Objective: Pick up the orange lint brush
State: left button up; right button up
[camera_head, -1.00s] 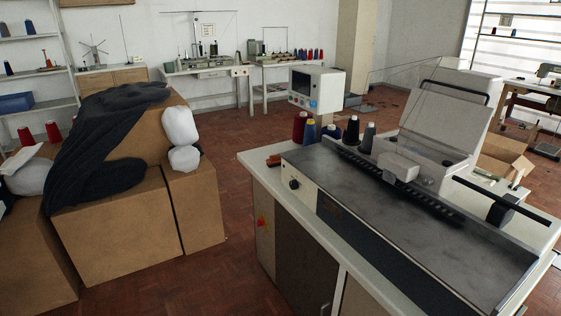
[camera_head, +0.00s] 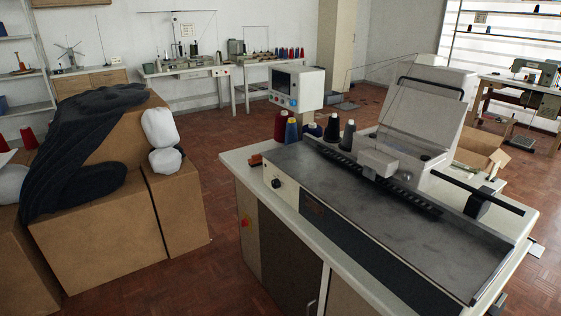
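A small orange-brown object (camera_head: 255,161) lies at the left back corner of the white machine table (camera_head: 233,158), left of the thread cones. It is too small to tell whether it is the orange lint brush. No other thing that looks like the brush is clear in view. Neither of my grippers is in view.
The table carries a grey-topped machine (camera_head: 390,205), several thread cones (camera_head: 332,128) and a control screen box (camera_head: 297,87). Cardboard boxes (camera_head: 95,230) with dark fabric (camera_head: 80,150) stand at left. Brown floor (camera_head: 215,265) is free between boxes and table.

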aim_at(256, 160)
jog(key=j+z, duration=0.1)
jog(key=z, duration=0.25)
jog(key=i+j+z, duration=0.1)
jog(key=z, duration=0.25)
jog(key=j+z, duration=0.1)
jog(key=z, duration=0.25)
jog(key=i+j+z, duration=0.1)
jog(key=j+z, duration=0.45)
jog(key=j, duration=0.15)
jog(key=j+z, duration=0.3)
jog(key=j, duration=0.5)
jog(key=k+j+z, duration=0.1)
jog(key=j+z, duration=0.15)
jog(key=j, duration=0.5)
jog(key=k+j, duration=0.1)
jog(key=j, duration=0.4)
jog(key=k+j, duration=0.1)
jog(key=j, duration=0.45)
jog(key=j+z, duration=0.1)
jog(key=j, duration=0.4)
jog(key=k, duration=0.05)
